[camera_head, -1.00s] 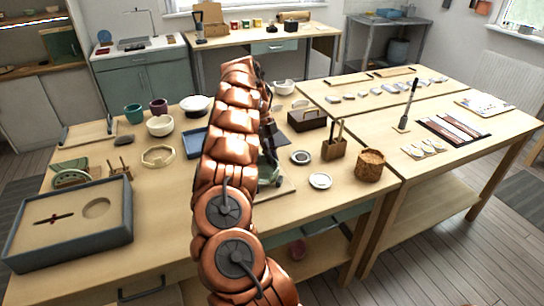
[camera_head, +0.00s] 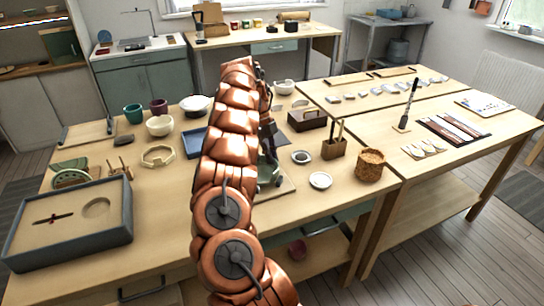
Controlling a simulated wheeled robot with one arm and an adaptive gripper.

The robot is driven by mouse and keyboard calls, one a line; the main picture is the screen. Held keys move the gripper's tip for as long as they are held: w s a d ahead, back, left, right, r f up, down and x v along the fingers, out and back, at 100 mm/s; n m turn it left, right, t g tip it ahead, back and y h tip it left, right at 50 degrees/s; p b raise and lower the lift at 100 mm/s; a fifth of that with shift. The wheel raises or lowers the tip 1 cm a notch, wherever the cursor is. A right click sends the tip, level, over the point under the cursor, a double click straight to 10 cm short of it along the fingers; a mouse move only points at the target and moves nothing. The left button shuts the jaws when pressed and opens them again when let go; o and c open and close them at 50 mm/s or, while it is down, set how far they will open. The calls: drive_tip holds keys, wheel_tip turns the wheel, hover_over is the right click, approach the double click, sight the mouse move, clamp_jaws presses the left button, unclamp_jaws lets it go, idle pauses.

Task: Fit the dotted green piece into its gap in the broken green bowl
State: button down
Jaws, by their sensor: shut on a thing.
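My copper arm crosses the middle of the view and hides much of the work spot. Beyond its right edge, part of my dark gripper (camera_head: 268,140) shows over the green bowl (camera_head: 268,174). The bowl sits on a light board (camera_head: 286,188) on the near table, and its left side is hidden by my arm. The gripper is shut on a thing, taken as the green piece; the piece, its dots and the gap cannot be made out. Whether the piece touches the bowl cannot be told.
A grey-rimmed tray (camera_head: 127,222) fills the near left. A blue tray (camera_head: 193,143) stands left of my arm. Right of the bowl are small dishes (camera_head: 320,180), a wooden tool block (camera_head: 334,148) and a cork pot (camera_head: 370,165). Bare tabletop lies in front of the dishes.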

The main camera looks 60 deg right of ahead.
idle(0.4)
drive_tip(key=c, duration=0.7)
unclamp_jaws()
drive_tip(key=shift+r, duration=0.15)
drive_tip(key=shift+r+p, duration=2.75)
drive_tip(key=shift+r, duration=0.15)
drive_tip(key=shift+w+a, duration=0.1)
drive_tip(key=shift+w, duration=0.05)
